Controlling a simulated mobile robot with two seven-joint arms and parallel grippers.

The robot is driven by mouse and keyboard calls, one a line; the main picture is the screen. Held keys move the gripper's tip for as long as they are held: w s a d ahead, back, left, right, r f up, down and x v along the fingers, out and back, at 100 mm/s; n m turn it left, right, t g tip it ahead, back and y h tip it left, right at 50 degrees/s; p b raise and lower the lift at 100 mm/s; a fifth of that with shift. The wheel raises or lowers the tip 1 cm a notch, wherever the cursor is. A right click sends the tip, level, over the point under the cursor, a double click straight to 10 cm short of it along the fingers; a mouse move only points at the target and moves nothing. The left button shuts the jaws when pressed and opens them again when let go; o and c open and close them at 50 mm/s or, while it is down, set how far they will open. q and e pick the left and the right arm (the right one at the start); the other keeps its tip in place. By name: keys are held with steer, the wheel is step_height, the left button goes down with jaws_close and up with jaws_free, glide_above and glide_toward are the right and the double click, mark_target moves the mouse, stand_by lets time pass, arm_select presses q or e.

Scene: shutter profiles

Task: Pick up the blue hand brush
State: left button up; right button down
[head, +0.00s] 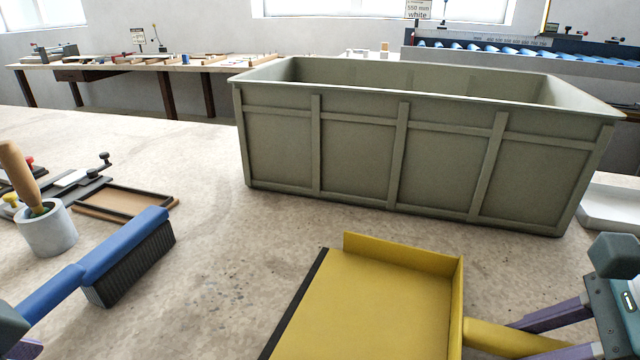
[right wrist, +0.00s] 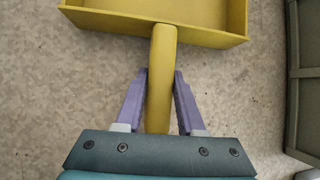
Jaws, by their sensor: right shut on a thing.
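The blue hand brush (head: 125,245) is at the left of the head view, dark bristles down, its handle running to the lower left edge. Only a small part of my left gripper (head: 12,345) shows in that corner, at the handle's end. Its fingertips are cut off, so its grip is unclear. My right gripper (head: 522,338) is shut on the handle of the yellow dustpan (head: 375,300). In the right wrist view my right gripper (right wrist: 160,88) has its purple fingers on both sides of the yellow handle (right wrist: 160,60).
A large grey-green crate (head: 360,150) stands behind the dustpan. A grey cup (head: 47,232) with a wooden-handled tool stands behind the brush, near a shallow framed tray (head: 125,202). The worktop between brush and dustpan is clear.

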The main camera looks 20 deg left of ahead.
arm_select(q)
steer(key=shift+n, duration=0.5)
steer(key=w+a+r, duration=0.1)
steer(key=a, duration=0.1)
steer(key=w+a+r, duration=0.1)
steer(key=w+a, duration=0.1)
steer(key=a, duration=0.1)
steer(key=w+a+r, duration=0.1)
steer(key=w+a, duration=0.1)
steer(key=a, duration=0.1)
steer(key=shift+w, duration=0.2)
steer(key=n+h, duration=0.1)
steer(key=h, duration=0.2)
glide_toward(93, 257)
steer(key=shift+s+a, duration=0.1)
steer(key=shift+s, duration=0.2)
steer(key=shift+w, duration=0.15)
steer(key=x, duration=1.1)
steer(key=shift+w+f, duration=0.15)
jaws_close()
